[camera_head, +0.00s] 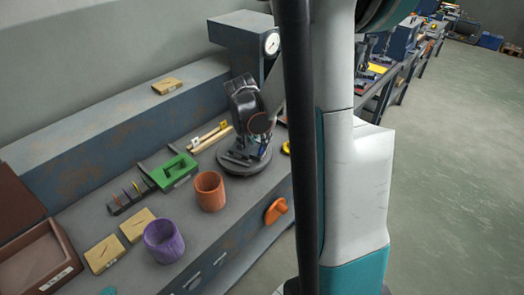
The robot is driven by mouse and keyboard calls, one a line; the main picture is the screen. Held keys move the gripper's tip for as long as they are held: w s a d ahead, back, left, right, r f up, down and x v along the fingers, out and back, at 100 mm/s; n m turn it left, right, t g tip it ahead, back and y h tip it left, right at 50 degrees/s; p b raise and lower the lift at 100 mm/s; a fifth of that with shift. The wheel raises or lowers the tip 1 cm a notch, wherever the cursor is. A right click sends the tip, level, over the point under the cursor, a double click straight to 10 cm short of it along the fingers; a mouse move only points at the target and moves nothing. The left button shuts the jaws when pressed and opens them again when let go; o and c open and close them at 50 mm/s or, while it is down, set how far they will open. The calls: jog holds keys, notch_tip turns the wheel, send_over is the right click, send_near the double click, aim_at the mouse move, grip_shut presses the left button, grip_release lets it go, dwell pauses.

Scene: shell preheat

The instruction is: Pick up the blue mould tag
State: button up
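I cannot make out a blue mould tag for certain. A small bluish piece (263,152) shows at the foot of a dark tilted device, too small to identify. A teal round piece (108,291) is cut off by the bottom edge of the picture. My white and teal arm (352,190) and a black post stand in front of the right part of the bench and hide what is behind them. My gripper is not clearly in view.
The grey bench (225,225) holds an orange cup (209,191), a purple cup (163,241), a green block (174,172), a slotted dark rack (130,196), tan plates (104,254) and a brown tray (40,262). The dark device (245,98) stands on a round base. Open floor lies right.

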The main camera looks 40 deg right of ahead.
aim_at(262, 149)
jog(key=b+x, duration=0.2)
jog(key=x, duration=0.2)
jog(key=shift+w+d+f, duration=0.1)
jog(key=shift+f, duration=0.2)
jog(key=shift+r, duration=0.1)
grip_shut()
jog(key=shift+r, duration=0.15)
